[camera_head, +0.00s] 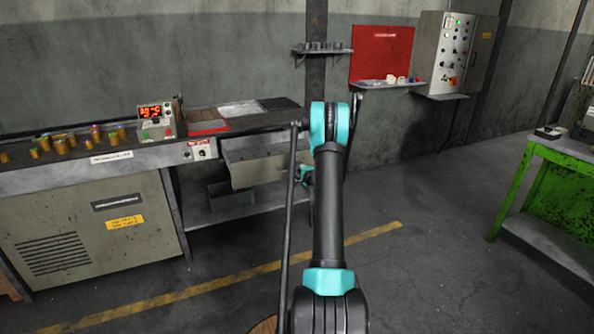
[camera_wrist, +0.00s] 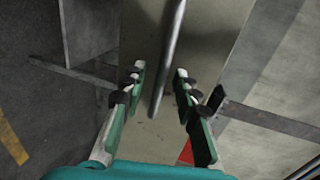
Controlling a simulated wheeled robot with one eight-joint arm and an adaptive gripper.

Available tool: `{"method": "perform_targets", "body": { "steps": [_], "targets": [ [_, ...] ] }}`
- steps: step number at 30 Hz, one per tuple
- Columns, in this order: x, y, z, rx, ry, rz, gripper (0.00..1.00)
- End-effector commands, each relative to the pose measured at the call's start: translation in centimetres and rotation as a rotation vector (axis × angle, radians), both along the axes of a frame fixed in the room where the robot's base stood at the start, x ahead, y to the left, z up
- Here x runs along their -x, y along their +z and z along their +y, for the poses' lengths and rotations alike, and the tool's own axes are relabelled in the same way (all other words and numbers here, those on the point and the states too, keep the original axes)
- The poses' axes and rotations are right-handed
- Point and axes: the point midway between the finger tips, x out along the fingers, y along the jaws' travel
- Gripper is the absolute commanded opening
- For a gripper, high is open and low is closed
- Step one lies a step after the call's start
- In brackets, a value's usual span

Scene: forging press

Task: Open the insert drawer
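The insert drawer (camera_head: 258,168) is a grey metal box under the dark bench top in the head view. A light strip shows between its front panel and the bench edge, so it seems to stand partly out. In the wrist view its pale front (camera_wrist: 222,30) fills the upper middle, with a round metal handle bar (camera_wrist: 172,38) running down across it. My gripper (camera_wrist: 160,76) is open, one finger on each side of the bar, with gaps visible on both sides. In the head view my arm hides the drawer's right end and most of my gripper.
A lower shelf (camera_head: 240,211) with a dark bin (camera_head: 231,194) is under the drawer. A grey cabinet (camera_head: 90,235) stands left, below several small orange parts. A green table (camera_head: 520,190) stands at the right.

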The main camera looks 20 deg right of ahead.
Motion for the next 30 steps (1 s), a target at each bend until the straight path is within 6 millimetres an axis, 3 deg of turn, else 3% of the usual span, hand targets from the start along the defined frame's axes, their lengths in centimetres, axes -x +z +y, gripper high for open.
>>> {"method": "perform_targets", "body": {
  "steps": [16, 21, 30],
  "targets": [
    [9.6, 2.0, -0.4, -0.001, -0.002, 0.000, 0.30],
    [10.9, 2.3, -0.4, 0.000, -0.001, 0.000, 0.30],
    [11.2, 2.3, -0.4, 0.000, -0.001, 0.000, 0.30]
  ]
}}
